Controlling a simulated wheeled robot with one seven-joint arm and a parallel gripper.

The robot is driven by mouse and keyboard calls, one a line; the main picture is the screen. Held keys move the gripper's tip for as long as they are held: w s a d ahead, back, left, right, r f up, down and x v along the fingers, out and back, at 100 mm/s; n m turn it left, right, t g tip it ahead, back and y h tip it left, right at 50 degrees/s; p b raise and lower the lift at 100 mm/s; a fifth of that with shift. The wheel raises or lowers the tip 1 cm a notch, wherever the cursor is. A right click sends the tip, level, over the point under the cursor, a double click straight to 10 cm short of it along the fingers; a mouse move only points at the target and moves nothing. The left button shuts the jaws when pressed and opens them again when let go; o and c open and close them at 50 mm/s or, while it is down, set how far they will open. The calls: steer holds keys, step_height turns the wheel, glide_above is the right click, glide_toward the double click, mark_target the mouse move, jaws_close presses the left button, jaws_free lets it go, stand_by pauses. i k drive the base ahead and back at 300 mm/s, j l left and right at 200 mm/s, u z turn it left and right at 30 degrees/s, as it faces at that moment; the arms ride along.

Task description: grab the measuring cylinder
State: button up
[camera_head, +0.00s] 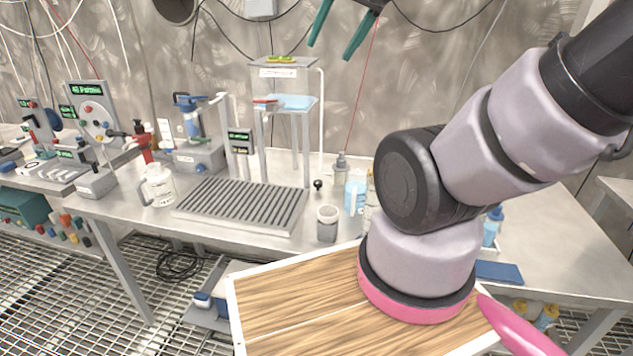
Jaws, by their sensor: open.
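My gripper (332,50) hangs in at the top middle with its two teal fingers spread apart and nothing between them. It is in front of the back wall, high above the bench. I cannot clearly make out the measuring cylinder. A slim, pale, yellowish upright vessel (369,187) stands on the bench just left of my arm's dark joint and is partly hidden by it; it may be the cylinder. Close to its left stands a clear vessel with light blue contents (355,196). My arm hides the bench behind it.
A grey jar (327,223) stands near the bench's front edge, beside a ribbed metal rack (242,205). A clear jug (158,186) is farther left. A tall stand (288,103) rises behind the rack. A blue flat item (498,272) lies at right.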

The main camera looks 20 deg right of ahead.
mark_target(371, 204)
steer(key=z, duration=0.7)
steer(key=k+j+z, duration=0.2)
steer(key=k+j, duration=0.2)
steer(key=k, duration=0.15)
steer(key=k+j+z, duration=0.25)
steer(key=k, duration=0.3)
steer(key=j, duration=0.1)
